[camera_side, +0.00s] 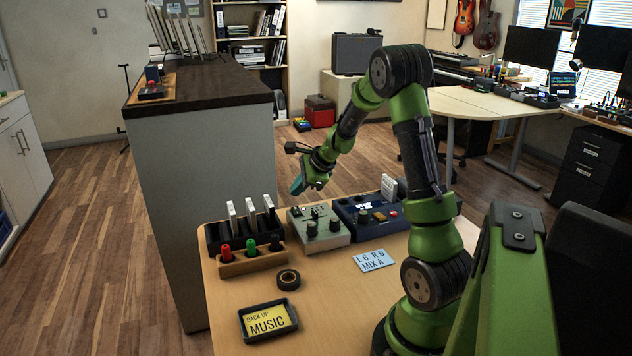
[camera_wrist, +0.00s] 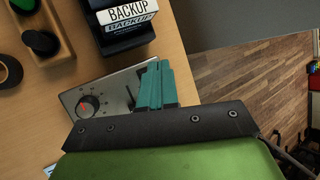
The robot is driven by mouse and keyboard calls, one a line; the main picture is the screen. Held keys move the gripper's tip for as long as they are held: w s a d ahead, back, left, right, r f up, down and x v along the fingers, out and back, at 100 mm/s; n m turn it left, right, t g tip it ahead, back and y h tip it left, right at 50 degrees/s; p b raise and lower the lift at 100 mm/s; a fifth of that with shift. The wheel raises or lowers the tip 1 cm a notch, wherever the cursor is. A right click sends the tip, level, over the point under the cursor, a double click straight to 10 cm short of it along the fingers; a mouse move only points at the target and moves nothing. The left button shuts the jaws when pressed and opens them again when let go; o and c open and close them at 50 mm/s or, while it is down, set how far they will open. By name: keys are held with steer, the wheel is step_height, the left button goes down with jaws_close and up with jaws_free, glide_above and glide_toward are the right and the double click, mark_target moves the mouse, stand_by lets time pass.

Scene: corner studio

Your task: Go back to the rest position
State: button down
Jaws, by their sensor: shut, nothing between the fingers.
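My gripper (camera_side: 297,187) hangs in the air above the back edge of the wooden desk (camera_side: 225,297), over the grey control box (camera_side: 327,236). Its teal fingers are shut together with nothing between them, and they also show in the wrist view (camera_wrist: 157,84). My green arm reaches up from its base at the right of the desk and bends forward and down. In the wrist view, the grey box (camera_wrist: 70,98) with a dial lies below and beside the fingers, partly hidden by my gripper's body.
A black rack (camera_side: 216,240) holds several white-topped cartridges. In front are a wooden holder (camera_side: 240,267) with coloured knobs, a tape roll (camera_side: 288,280), a labelled tray (camera_side: 268,338) and a blue card (camera_side: 375,260). A dark blue box (camera_side: 350,217) and a tall cabinet (camera_side: 200,150) stand nearby.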

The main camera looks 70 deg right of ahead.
steer(key=shift+r, duration=1.2)
steer(key=s+a+r+n+y, duration=0.1)
steer(key=s+a+r+n, duration=0.2)
steer(key=s+a+n, duration=0.2)
steer(key=s+a+r+n, duration=0.4)
steer(key=a+n, duration=0.7)
steer(key=a, duration=0.5)
steer(key=s+a+r+n+y, duration=0.1)
steer(key=s+a+r+n, duration=0.3)
steer(key=a, duration=0.7)
steer(key=s+n, duration=0.2)
steer(key=n, duration=0.2)
steer(key=shift+y, duration=0.3)
steer(key=shift+w+r, duration=0.1)
